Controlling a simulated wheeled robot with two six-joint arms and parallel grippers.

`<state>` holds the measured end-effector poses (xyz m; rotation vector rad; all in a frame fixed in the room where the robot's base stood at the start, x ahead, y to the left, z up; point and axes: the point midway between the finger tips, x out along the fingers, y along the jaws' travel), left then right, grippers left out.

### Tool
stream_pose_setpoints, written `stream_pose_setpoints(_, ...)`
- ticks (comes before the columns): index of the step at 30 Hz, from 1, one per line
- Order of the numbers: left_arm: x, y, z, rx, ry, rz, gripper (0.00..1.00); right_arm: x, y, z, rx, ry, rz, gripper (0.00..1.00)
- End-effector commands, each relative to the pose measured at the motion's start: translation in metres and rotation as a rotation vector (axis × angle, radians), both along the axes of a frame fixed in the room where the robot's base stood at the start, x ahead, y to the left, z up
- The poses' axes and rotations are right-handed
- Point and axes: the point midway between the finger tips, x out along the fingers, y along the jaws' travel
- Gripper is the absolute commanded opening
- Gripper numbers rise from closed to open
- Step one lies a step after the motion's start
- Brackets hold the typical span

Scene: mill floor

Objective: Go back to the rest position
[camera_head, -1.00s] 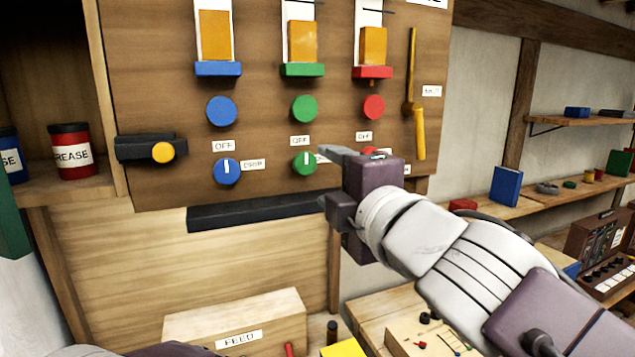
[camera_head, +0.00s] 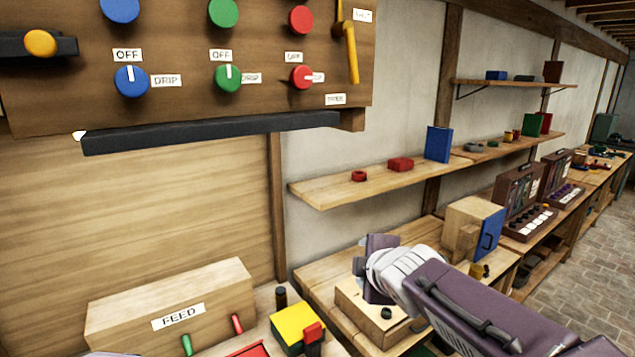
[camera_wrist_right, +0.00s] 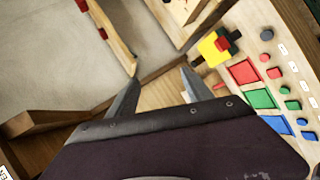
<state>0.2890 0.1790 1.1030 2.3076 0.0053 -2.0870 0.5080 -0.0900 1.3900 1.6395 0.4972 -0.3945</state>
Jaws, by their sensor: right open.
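My right gripper (camera_head: 364,268) is in front of a wooden box on the bench, low and right of the wall panel (camera_head: 190,100). In the right wrist view my right gripper (camera_wrist_right: 161,76) shows two spread fingers with nothing between them. My left gripper is in neither view. On the panel, the lower blue knob (camera_head: 131,81) and lower green knob (camera_head: 228,78) have white marks pointing up to OFF. The lower red knob (camera_head: 302,77) has its mark turned right towards DRIP.
A FEED box (camera_head: 170,305) and a yellow block (camera_head: 295,325) stand at the bottom. A shelf (camera_head: 335,190) with small items runs along the wall. A cabinet with a blue door (camera_head: 487,232) stands behind my right arm. Open floor (camera_head: 570,290) lies at the right.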

Motion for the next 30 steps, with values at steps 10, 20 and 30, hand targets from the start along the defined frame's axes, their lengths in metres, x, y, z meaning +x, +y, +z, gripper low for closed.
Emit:
stream_pose_setpoints(10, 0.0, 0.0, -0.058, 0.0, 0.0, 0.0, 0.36, -0.12, -0.1, -0.286, 0.41, 0.614, -0.712, 0.59)
stream_pose_setpoints(20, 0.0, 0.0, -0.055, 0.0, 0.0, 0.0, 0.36, -0.221, -0.087, -0.342, 0.764, 0.817, -1.349, 0.59)
stream_pose_setpoints(30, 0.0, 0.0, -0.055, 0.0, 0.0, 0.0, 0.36, -0.22, -0.087, -0.342, 0.77, 0.811, -1.357, 0.59)
